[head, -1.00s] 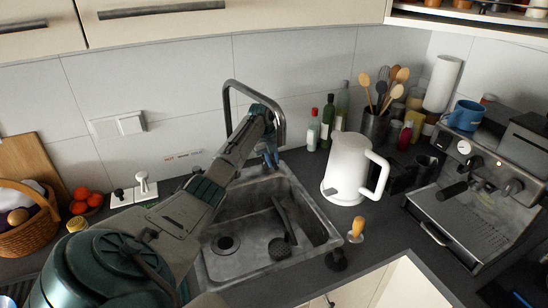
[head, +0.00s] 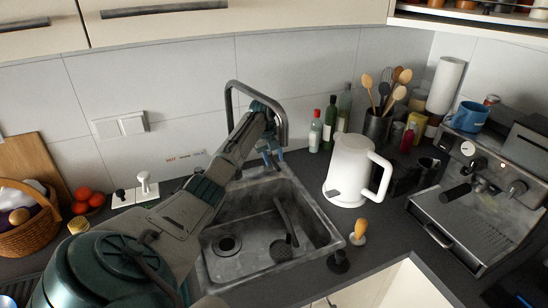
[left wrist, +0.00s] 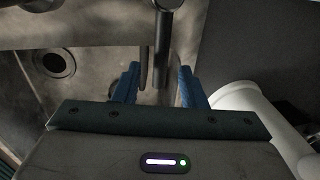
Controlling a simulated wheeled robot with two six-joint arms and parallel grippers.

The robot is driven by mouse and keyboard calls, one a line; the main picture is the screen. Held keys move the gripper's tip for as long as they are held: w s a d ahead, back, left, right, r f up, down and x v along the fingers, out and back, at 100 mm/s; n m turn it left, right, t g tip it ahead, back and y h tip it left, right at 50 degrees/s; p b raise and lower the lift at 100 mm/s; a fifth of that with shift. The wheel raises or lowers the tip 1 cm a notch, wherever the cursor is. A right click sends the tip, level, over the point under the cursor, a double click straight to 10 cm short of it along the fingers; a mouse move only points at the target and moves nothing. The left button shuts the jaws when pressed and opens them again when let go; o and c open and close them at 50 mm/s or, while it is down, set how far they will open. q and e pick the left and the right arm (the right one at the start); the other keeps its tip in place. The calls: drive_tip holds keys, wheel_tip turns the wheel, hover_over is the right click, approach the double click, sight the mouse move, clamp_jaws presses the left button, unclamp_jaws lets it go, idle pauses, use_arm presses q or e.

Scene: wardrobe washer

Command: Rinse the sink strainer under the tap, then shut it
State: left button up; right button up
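The dark sink strainer (head: 281,249), a round head with a long handle, lies in the grey sink (head: 321,232), right of the drain (head: 227,245). The arched dark tap (head: 231,100) stands behind the sink; I see no water running. My left gripper (head: 271,159) is over the back of the sink, close to the tap's spout end, apart from the strainer's head. In the left wrist view its blue fingers (left wrist: 158,86) stand apart with a gap between them. A dark pipe and a curved dark edge show beyond the gap; I cannot tell whether they touch. My right gripper is out of view.
A white kettle (head: 349,165) stands right of the sink, with bottles (head: 329,124) behind it. A wooden-handled tool (head: 359,229) stands by the sink's front right corner. A coffee machine (head: 480,200) is at the right.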

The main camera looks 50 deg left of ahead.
use_arm(q)
wheel_tip(320, 180, up, 6)
drive_tip(key=s+b, duration=0.1)
drive_tip(key=shift+a+b, duration=0.2)
drive_tip(key=shift+b, duration=0.15)
drive_tip(key=shift+s, duration=0.1)
